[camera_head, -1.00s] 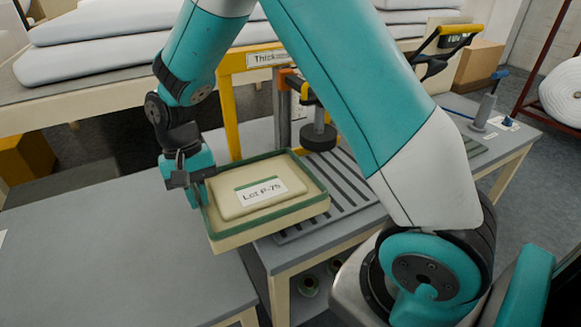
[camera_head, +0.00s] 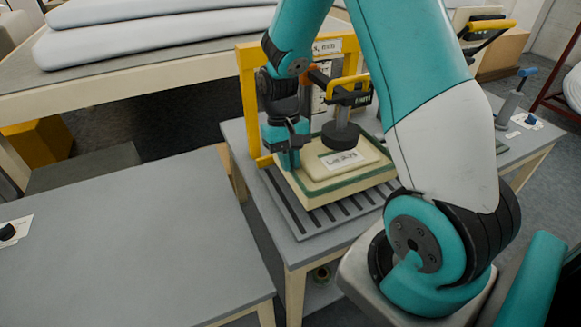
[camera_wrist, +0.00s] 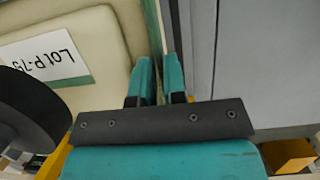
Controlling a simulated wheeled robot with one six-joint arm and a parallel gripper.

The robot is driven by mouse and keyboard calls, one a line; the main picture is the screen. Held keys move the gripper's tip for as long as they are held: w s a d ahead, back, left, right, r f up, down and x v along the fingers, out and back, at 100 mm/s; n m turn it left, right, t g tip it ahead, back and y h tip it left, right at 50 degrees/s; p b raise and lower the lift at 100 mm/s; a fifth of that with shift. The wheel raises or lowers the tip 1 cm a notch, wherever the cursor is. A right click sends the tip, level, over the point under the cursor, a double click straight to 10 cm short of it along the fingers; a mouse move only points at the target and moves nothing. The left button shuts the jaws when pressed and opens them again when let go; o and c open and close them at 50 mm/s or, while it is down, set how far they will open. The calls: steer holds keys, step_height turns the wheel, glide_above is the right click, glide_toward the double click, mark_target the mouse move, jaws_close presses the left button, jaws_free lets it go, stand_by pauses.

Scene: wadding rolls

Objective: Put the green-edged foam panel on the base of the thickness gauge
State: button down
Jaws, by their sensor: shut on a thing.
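The cream foam panel (camera_head: 354,188) with a green edge and a "Lot P-75" label lies over the slatted grey base (camera_head: 292,212) of the thickness gauge (camera_head: 249,95). I cannot tell whether it rests on the base or hangs just above it. The gauge's round black foot (camera_head: 340,136) is over the panel's far part; any gap between them is unclear. My gripper (camera_head: 289,160) is shut on the panel's left edge. In the wrist view my fingers (camera_wrist: 158,72) pinch that edge, with the panel (camera_wrist: 105,25) and black foot (camera_wrist: 28,108) to the left.
White wadding rolls (camera_head: 150,38) lie on a table behind. A grey stand with a blue handle (camera_head: 510,105) is at the bench's right.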

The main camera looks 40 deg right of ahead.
steer(key=shift+s+d+f, duration=0.1)
steer(key=shift+d, duration=0.1)
step_height(320, 180, down, 3)
steer(key=shift+f+p, duration=0.2)
steer(key=shift+p, duration=0.15)
steer(key=c, duration=1.2)
jaws_free()
steer(key=v, duration=0.4)
steer(key=b+v, duration=0.1)
steer(key=v, duration=0.3)
steer(key=a+v, duration=0.1)
steer(key=v, duration=0.3)
steer(key=shift+d+r, duration=0.1)
steer(key=shift+r, duration=0.1)
steer(key=s+a+r+n+t+y, duration=0.1)
steer(key=s+a+r+n, duration=0.2)
steer(key=s+a, duration=0.3)
steer(key=s+a+r+n+t+y, duration=0.1)
steer(key=s+a+r+n, duration=0.2)
steer(key=s+a, duration=0.4)
steer(key=s+a+r+n+t+y, duration=0.1)
steer(key=s+a+r+n, duration=0.2)
steer(key=s+a, duration=0.3)
steer(key=shift+s+a+n, duration=0.15)
steer(key=shift+a+n, duration=0.55)
steer(key=shift+a, duration=0.3)
